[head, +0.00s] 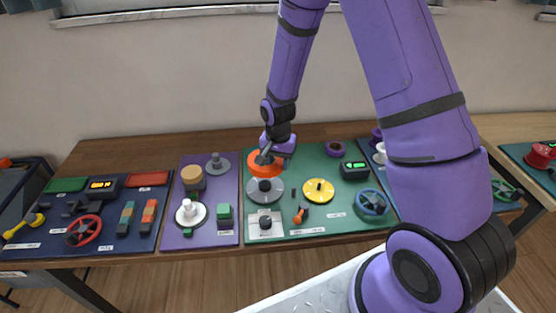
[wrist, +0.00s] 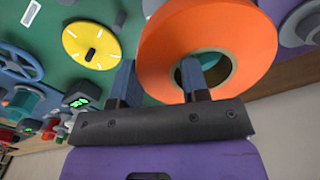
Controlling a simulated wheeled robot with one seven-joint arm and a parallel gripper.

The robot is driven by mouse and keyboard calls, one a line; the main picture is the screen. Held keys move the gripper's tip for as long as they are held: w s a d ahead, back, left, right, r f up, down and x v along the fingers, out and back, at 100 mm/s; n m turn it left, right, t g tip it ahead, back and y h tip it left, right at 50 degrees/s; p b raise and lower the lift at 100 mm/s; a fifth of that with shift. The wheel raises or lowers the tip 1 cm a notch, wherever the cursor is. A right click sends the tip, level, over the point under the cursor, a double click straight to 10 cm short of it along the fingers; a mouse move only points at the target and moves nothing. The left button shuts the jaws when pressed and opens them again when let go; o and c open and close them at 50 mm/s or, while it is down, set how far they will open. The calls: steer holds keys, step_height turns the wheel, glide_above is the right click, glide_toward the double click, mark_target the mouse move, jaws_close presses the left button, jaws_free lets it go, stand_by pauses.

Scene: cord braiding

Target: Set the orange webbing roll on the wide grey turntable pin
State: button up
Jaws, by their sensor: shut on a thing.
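The orange webbing roll (head: 263,170) is a thick ring held just behind and above a wide grey turntable (head: 258,195) with a dark centre pin (head: 265,185) on the green board. It also shows large in the wrist view (wrist: 250,45). My gripper (head: 266,155) is shut on the roll's wall. In the wrist view my gripper (wrist: 160,80) has one finger outside the ring and one in its hole. The roll looks apart from the turntable, but the exact gap is hard to tell.
A yellow dial (head: 318,190) lies right of the turntable. A smaller grey disc with a grey pin (head: 217,164) is on the purple board to the left. A blue handwheel (head: 371,203), a purple ring (head: 334,149) and a black box with a green display (head: 354,170) stand to the right.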

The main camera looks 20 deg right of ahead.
mark_target(276, 190)
steer(key=shift+s+a+f, duration=0.25)
steer(key=shift+s+a, duration=0.05)
steer(key=shift+a, duration=0.2)
step_height(276, 190, down, 2)
steer(key=shift+a+f, duration=0.1)
steer(key=shift+f, duration=1.15)
steer(key=shift+f, duration=0.15)
steer(key=shift+f, duration=1)
steer(key=shift+f, duration=0.1)
steer(key=o, duration=1)
steer(key=shift+o, duration=0.2)
